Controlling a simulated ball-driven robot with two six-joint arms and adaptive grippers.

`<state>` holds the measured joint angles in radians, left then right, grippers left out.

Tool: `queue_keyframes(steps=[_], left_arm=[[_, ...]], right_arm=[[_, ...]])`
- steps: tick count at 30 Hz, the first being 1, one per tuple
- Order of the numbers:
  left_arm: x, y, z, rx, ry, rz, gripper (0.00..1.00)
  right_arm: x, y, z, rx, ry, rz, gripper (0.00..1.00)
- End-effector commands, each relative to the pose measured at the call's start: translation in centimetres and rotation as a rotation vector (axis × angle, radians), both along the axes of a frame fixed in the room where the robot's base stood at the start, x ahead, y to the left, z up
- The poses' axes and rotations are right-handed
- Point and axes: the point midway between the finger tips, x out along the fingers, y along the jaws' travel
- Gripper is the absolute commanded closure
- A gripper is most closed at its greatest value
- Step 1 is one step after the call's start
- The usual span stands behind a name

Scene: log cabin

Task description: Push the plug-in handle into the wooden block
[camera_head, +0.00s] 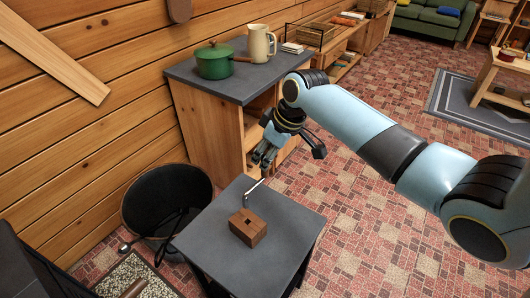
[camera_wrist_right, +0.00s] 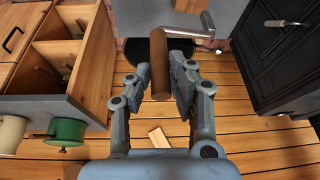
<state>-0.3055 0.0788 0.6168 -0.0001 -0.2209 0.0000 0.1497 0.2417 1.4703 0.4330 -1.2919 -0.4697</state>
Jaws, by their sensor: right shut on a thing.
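My right gripper (camera_head: 265,159) hangs above the far side of the grey table. In the right wrist view, its fingers (camera_wrist_right: 166,70) are shut on the brown cylindrical grip of the plug-in handle (camera_wrist_right: 160,62). A bent silver rod (camera_wrist_right: 188,32) runs out from the grip. In the head view, the handle's rod (camera_head: 253,188) slants down and then bends toward the table. The wooden block (camera_head: 247,228), brown with a dark opening on top, sits on the table. The rod's lower end shows just behind the block's top; I cannot tell whether they touch. My left gripper is in neither view.
The small grey table (camera_head: 210,240) is otherwise bare. A cabinet (camera_head: 190,72) behind carries a green pot (camera_head: 214,65) and a cream jug (camera_head: 259,45). A log wall (camera_head: 120,120) runs along the left.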

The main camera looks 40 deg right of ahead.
Motion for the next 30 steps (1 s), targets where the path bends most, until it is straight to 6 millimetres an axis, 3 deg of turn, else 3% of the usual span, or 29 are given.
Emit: queue_keyframes(steps=[5, 12, 18, 30], left_arm=[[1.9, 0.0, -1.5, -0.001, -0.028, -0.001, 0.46], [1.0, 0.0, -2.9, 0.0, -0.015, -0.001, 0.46], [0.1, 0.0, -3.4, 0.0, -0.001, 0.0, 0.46], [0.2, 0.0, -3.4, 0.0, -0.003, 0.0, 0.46]], right_arm=[[-0.1, 0.1, -2.5, 0.001, 0.002, 0.001, 1.0], [0.0, 0.1, -4.7, 0.001, 0.001, -0.001, 1.0], [0.0, 0.1, -5.5, 0.001, 0.0, 0.0, 1.0], [0.0, 0.1, -5.6, 0.001, 0.0, 0.0, 1.0]])
